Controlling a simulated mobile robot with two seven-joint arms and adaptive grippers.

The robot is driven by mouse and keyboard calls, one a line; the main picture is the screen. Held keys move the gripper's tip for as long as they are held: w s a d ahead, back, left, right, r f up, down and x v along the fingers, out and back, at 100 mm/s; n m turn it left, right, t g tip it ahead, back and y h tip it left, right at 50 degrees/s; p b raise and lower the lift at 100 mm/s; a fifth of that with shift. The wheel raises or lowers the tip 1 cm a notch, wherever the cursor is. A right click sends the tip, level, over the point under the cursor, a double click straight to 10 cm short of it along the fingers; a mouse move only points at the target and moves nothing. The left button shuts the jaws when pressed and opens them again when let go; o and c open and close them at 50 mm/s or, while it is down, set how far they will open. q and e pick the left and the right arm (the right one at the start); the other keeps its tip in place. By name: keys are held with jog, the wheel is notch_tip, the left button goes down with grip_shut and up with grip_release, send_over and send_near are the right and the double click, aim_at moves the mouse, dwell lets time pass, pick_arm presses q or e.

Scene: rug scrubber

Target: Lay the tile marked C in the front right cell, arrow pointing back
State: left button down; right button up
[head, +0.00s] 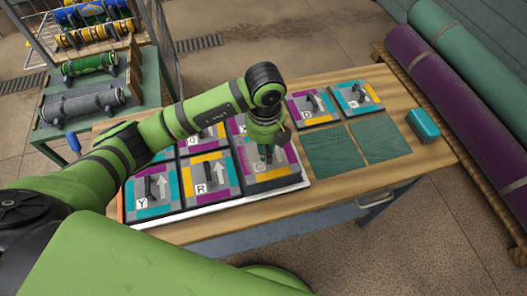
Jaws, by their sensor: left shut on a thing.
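My left gripper (267,150) is shut on the knob of a tile (282,172) with purple, yellow and grey areas. This tile is at the front right of the tray (286,191), right of the tile marked R. Its letter is partly shaded and looks like C; its arrow is hidden by my gripper. I cannot tell whether the tile rests in the cell or is slightly above it. The tile marked Y (141,208) and the tile marked R (213,190) lie to its left, with light arrows pointing back. My right gripper is not in view.
More tiles, one marked Q (193,139), lie in the back row. Two other tiles, one marked D (297,107), lie behind two green mats (326,151). A teal block (423,124) sits near the table's right edge.

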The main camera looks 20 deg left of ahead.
pick_arm(q)
notch_tip(320, 180, down, 4)
jog(key=shift+a+r+p, duration=0.1)
jog(key=shift+p, duration=0.45)
jog(key=shift+f, duration=0.2)
jog(key=shift+f, duration=0.25)
jog(key=c, duration=1.1)
grip_release()
jog(key=shift+r, duration=0.1)
jog(key=shift+r, duration=0.1)
